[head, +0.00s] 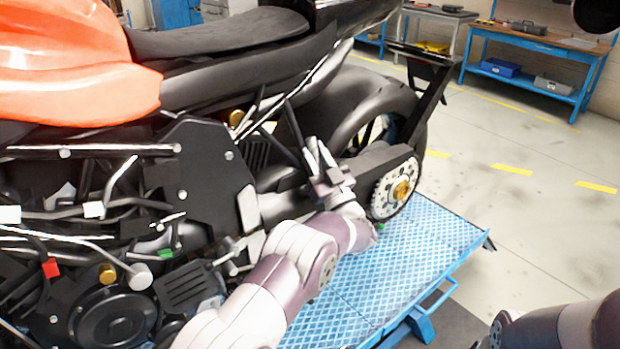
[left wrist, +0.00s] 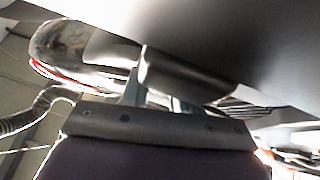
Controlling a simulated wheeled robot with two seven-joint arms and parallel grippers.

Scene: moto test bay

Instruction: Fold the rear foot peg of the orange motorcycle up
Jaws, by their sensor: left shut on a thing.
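The orange motorcycle (head: 75,65) fills the left and middle of the head view, with its seat, rear wheel and rear sprocket towards the right. My left gripper (head: 314,156) is at its side, below the seat's tail and left of the sprocket. In the left wrist view a dark, rounded bar, which looks like the rear foot peg (left wrist: 185,80), lies between the two fingers. The left gripper is shut on it. In the head view the fingers largely hide the peg, and its exact angle cannot be told. My right gripper is outside both views.
The motorcycle stands on a blue lift platform (head: 400,265) with a tread-plate top. Frame struts and the swingarm crowd close around my left gripper. A blue workbench (head: 545,48) stands at the back right. The grey floor (head: 530,200) to the right is clear.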

